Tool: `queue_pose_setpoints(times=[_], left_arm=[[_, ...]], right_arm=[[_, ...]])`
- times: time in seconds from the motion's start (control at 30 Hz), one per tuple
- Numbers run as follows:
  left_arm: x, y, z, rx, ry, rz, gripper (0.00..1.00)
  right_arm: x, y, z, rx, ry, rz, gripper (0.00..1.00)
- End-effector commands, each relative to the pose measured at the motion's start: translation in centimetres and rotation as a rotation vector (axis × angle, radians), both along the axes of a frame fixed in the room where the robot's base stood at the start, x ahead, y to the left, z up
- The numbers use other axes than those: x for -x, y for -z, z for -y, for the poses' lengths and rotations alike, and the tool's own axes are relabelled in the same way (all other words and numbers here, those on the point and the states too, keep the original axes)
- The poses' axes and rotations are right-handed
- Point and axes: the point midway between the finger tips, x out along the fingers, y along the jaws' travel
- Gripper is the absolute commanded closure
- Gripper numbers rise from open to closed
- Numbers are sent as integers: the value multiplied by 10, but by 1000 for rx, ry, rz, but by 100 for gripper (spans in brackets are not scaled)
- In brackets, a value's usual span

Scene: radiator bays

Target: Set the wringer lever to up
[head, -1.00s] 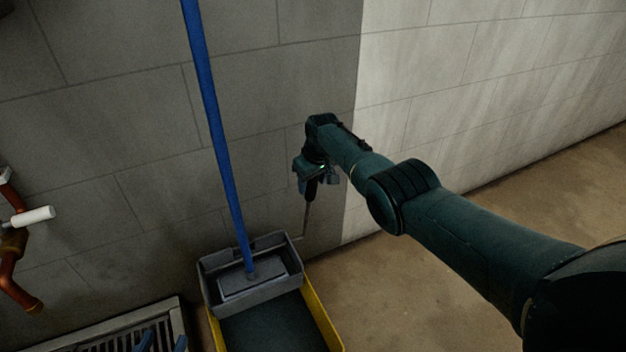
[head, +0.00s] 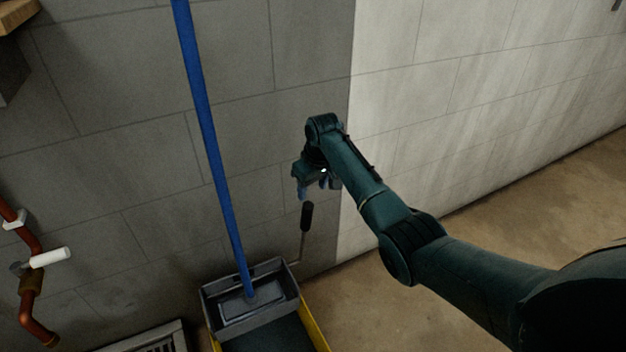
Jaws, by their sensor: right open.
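The wringer lever (head: 306,219) is a thin metal rod with a black grip at its top. It stands nearly upright at the right side of the grey wringer (head: 278,268), which sits on the yellow mop bucket (head: 316,333). My right gripper (head: 315,191) is open, just above the lever's black grip. It points down and looks apart from the grip, with nothing between its fingers. My left gripper is not in view.
A blue mop handle (head: 212,135) rises from the wringer, left of my right gripper. A copper pipe with a white-handled valve (head: 50,258) is at the far left. A floor grate (head: 160,342) lies left of the bucket. Floor to the right is clear.

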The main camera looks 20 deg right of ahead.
Motion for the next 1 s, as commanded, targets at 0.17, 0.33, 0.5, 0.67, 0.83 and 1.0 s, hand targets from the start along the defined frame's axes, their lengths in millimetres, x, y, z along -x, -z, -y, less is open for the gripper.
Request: queue_pose_setpoints(times=[0.17,0.33,0.5,0.67,0.83,1.0], left_arm=[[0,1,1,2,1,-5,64],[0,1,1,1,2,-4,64],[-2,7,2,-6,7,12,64],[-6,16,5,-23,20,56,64],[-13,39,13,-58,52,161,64],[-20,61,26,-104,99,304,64]], right_arm=[[1,-3,0,0,1,0,50],[1,-2,0,-1,1,1,52],[5,25,5,-18,53,55,66],[19,78,16,-87,185,219,79],[35,128,41,-304,461,448,93],[70,155,56,-710,758,632,100]])
